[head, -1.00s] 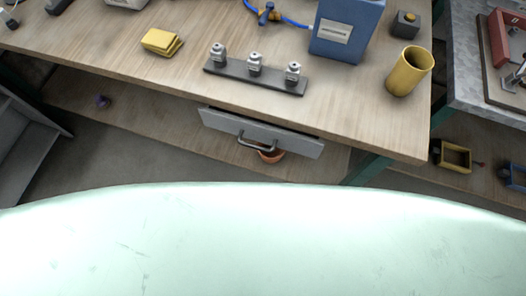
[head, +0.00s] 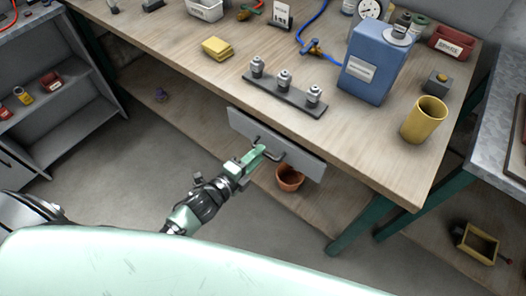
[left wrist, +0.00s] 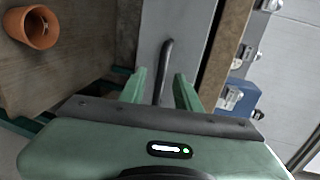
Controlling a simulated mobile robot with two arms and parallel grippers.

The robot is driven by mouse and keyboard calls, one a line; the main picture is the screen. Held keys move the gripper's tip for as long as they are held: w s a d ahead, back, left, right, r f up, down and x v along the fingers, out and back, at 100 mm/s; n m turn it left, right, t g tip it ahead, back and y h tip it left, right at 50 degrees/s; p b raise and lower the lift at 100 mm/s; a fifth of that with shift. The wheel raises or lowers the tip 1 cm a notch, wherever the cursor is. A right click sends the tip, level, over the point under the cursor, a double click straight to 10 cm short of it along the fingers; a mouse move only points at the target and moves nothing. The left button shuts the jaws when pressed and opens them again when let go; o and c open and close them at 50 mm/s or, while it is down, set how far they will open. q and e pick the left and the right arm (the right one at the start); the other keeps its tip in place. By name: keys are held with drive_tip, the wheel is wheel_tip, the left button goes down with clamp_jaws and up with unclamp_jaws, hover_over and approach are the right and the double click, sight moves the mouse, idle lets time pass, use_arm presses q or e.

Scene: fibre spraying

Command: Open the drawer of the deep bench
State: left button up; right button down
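The deep bench (head: 350,140) has a grey drawer (head: 305,160) under its front edge; its front looks close to the bench, with no open interior showing. The dark bar handle (head: 272,154) is on the drawer front. My left gripper (head: 257,157) is at the handle, its green fingers pointing at the drawer. In the left wrist view the gripper (left wrist: 160,73) is open, one finger on each side of the handle (left wrist: 168,48), with gaps showing. The drawer front (left wrist: 190,30) is behind it. My right gripper is not in view.
A terracotta pot (head: 289,178) stands on the lower shelf below the drawer. On the bench top are a rack of metal weights (head: 284,95), a blue canister (head: 372,68), a yellow cup (head: 424,120) and yellow sponges (head: 216,48). Grey shelving (head: 60,100) stands at the left.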

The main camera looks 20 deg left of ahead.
use_arm(q)
drive_tip(key=shift+x, duration=1.05)
drive_tip(key=shift+w+d, duration=0.2)
drive_tip(key=shift+w, duration=0.05)
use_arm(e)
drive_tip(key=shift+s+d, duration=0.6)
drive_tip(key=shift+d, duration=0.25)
use_arm(q)
clamp_jaws()
drive_tip(key=shift+f, duration=0.1)
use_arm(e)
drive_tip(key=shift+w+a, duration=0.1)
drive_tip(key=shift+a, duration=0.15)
